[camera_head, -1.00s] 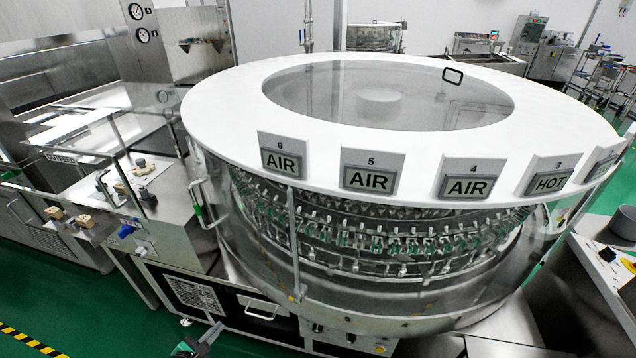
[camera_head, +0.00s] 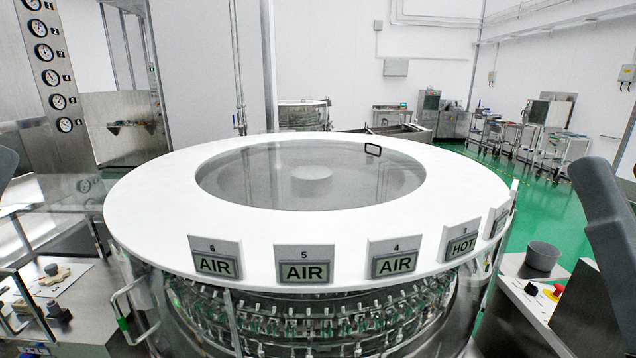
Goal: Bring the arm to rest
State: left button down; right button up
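The rotary washer (camera_head: 150,205) fills the middle, with a white ring top around a clear round window (camera_head: 310,178). Signs reading AIR (camera_head: 303,270) and HOT (camera_head: 461,246) stand around its front rim. Rows of small nozzles and glassware show through its clear wall below the signs. A dark grey link of my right arm (camera_head: 610,235) is upright at the right edge. A small part of my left arm (camera_head: 5,165) shows at the left edge. Neither gripper is in the picture, so their fingers and anything in them are hidden.
A grey cup (camera_head: 542,256) and a red button (camera_head: 559,290) are on the control counter at right. A steel bench with small fittings (camera_head: 57,274) stands at left, below a panel of gauges (camera_head: 52,77). Open green floor (camera_head: 545,205) lies at back right.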

notch_tip(320, 180, up, 38)
jog(key=p, duration=3.3)
jog(key=shift+f, duration=0.2)
